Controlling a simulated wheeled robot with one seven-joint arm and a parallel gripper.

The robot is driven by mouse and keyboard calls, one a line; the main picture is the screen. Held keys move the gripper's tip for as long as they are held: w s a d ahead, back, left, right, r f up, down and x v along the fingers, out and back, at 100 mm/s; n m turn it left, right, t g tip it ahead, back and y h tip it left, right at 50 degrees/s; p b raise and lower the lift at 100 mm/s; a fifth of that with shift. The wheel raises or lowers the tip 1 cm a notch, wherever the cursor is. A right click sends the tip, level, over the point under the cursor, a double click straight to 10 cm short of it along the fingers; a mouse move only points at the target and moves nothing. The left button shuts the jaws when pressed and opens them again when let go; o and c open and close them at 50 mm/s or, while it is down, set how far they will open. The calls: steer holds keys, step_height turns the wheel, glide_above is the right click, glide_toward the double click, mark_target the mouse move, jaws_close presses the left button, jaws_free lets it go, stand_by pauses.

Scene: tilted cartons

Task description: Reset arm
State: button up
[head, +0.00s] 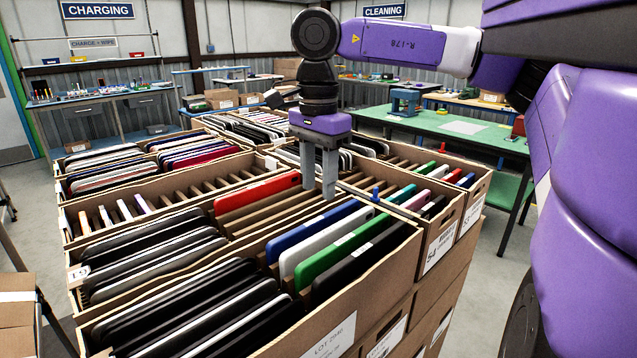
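My gripper (318,190) hangs pointing down from my purple and black arm in the head view. Its two grey fingers stand apart with a gap between them, and I see nothing held there. Whether the fingertips touch the slots below is hard to tell.
Open cartons (385,320) hold upright black, white, green and blue cases in slots. A green-topped table (455,128) stands behind at right. A bench (95,98) stands at back left, under a CHARGING sign (97,10). Grey floor (480,290) is clear at right.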

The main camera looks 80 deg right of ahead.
step_height(320, 180, up, 7)
steer(key=p, duration=0.4)
steer(key=shift+p, duration=0.3)
stand_by(0.5)
